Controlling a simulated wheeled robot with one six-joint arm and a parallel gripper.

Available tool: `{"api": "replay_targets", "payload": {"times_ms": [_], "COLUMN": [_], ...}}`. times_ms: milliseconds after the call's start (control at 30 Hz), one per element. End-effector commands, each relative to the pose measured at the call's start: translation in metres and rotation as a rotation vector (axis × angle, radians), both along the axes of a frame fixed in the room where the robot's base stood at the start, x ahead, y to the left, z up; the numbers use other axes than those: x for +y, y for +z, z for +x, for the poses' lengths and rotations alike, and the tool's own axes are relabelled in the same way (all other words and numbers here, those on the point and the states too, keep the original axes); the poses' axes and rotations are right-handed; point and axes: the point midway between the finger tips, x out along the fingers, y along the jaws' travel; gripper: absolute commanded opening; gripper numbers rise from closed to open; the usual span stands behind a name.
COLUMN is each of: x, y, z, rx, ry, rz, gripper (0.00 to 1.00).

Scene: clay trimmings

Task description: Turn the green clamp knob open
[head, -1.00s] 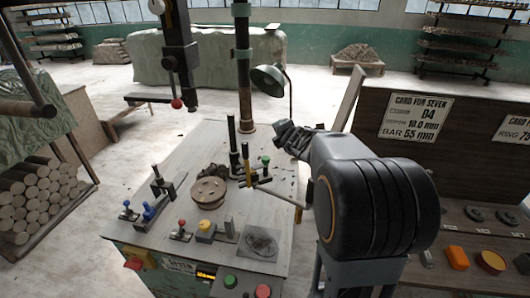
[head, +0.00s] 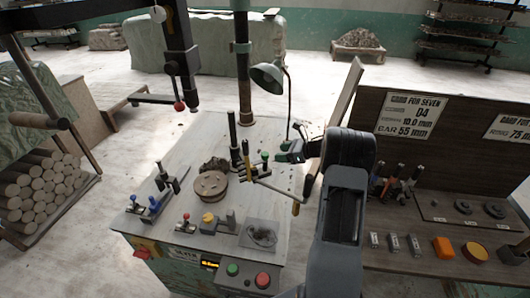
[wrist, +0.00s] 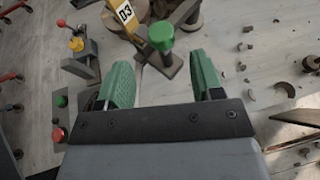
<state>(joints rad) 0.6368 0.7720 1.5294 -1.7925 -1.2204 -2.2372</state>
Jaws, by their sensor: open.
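The green clamp knob (head: 264,156) stands on a dark post on the bench top, right of a round clay-coloured disc (head: 211,184). In the wrist view the green knob (wrist: 161,36) is upright, ahead of my gripper (wrist: 160,66) and roughly centred between its green fingers. My gripper is open and empty, with the knob just beyond the fingertips. In the head view my gripper (head: 281,157) is close to the knob on its right side. I cannot tell the exact gap.
A dark upright lever (head: 233,128) and lamp (head: 267,76) are near. Red (head: 185,218) and yellow (head: 208,218) knobs sit toward the front. Clay trimmings (wrist: 285,88) lie at right.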

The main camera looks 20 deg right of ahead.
Motion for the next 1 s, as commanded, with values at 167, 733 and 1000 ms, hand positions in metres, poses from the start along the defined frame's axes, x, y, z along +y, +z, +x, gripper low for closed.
{"api": "replay_targets", "payload": {"times_ms": [167, 733, 1000], "x": [0.024, 0.054, 0.054], "y": [-0.010, -0.031, -0.031], "z": [0.022, 0.053, 0.053], "rx": [0.002, 0.001, 0.001], "ry": [0.001, -0.003, -0.004], "rz": [0.002, 0.001, 0.000], "gripper": [0.60, 0.60, 0.56]}}
